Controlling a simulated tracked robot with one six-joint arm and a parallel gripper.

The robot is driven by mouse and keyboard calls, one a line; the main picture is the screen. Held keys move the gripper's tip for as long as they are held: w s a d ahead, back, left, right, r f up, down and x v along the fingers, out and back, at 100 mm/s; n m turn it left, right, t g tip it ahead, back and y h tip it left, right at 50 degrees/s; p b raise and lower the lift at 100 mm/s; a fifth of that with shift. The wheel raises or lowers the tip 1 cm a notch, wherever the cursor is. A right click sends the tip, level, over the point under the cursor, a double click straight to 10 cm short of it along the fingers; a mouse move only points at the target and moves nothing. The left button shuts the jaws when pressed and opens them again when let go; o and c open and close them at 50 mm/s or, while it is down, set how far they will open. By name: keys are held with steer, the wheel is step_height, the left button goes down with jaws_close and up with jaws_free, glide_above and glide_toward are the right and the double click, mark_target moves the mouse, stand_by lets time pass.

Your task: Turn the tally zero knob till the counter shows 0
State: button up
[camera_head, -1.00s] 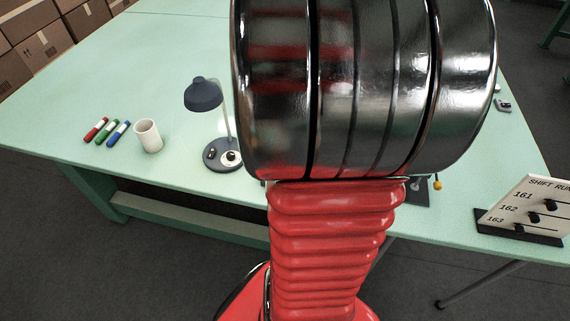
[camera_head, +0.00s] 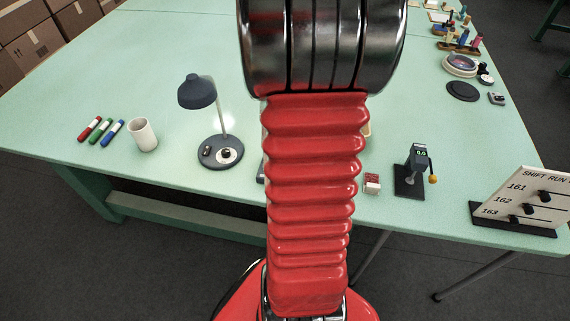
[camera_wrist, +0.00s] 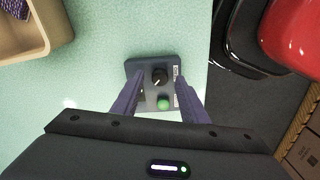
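A dark upright device with small green figures, which looks like the tally counter (camera_head: 416,162), stands near the table's front edge in the head view. A yellow-orange knob (camera_head: 433,179) sits at its right side. The figures are too small to read. I cannot tell whether this black knob belongs to the counter. My gripper (camera_wrist: 160,80) is open, its two fingers apart on either side of the box. My arm hides the gripper in the head view.
A small red and white block (camera_head: 372,184) lies left of the counter. The shift board (camera_head: 525,203) stands to the right, a desk lamp (camera_head: 198,92) and white cup (camera_head: 143,134) to the left. A wooden tray (camera_wrist: 62,48) is at the wrist view's upper left.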

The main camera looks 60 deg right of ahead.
steer(key=shift+f, duration=0.6)
steer(key=shift+c, duration=0.5)
steer(key=c, duration=0.9)
steer(key=shift+a, duration=0.15)
jaws_close()
